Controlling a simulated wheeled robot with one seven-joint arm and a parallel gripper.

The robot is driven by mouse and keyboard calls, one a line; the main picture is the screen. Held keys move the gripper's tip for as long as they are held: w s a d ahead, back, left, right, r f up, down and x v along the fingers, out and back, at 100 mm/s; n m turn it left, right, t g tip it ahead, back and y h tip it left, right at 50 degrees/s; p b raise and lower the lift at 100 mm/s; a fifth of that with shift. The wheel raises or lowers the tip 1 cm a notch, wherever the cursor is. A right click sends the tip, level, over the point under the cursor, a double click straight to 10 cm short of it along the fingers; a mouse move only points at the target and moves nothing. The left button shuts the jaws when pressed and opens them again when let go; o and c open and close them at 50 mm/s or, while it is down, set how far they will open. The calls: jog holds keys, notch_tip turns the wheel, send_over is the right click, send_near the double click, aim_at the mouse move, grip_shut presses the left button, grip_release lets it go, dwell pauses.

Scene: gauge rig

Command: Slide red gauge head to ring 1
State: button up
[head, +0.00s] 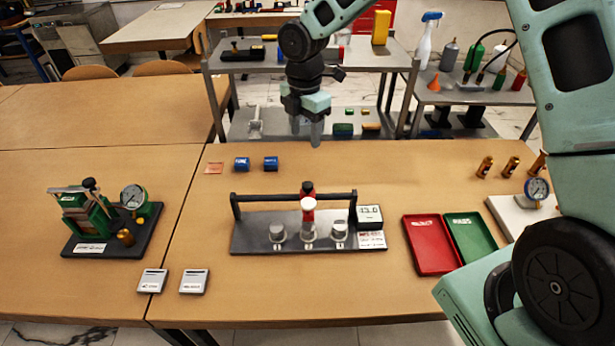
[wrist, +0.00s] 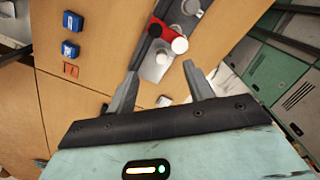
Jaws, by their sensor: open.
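The red gauge head (head: 308,214) sits on the black rail (head: 255,195) of the gauge rig, around mid-rail. It has a white round face and a black top. Below the rail, several silver ring pieces stand on the dark base plate (head: 245,240): left (head: 278,232), middle (head: 309,233) and right (head: 340,232). The head is over the middle one. Their small number tags are too small to read surely. My gripper (head: 306,130) is open and empty, in the air above and behind the rail. In the wrist view the red head (wrist: 172,36) shows beyond the open fingers (wrist: 160,75).
A display (head: 369,213) reads about 13.0 at the rig's right end. Red (head: 432,245) and green (head: 470,240) trays lie to the right. A green press fixture (head: 85,215) stands at left. The table before the rig is clear.

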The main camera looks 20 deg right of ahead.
jog(key=w, duration=0.1)
jog(key=p, duration=0.5)
send_near(307, 185)
notch_tip(307, 185, down, 9)
jog(key=shift+d+r, duration=0.1)
jog(key=shift+r, duration=0.1)
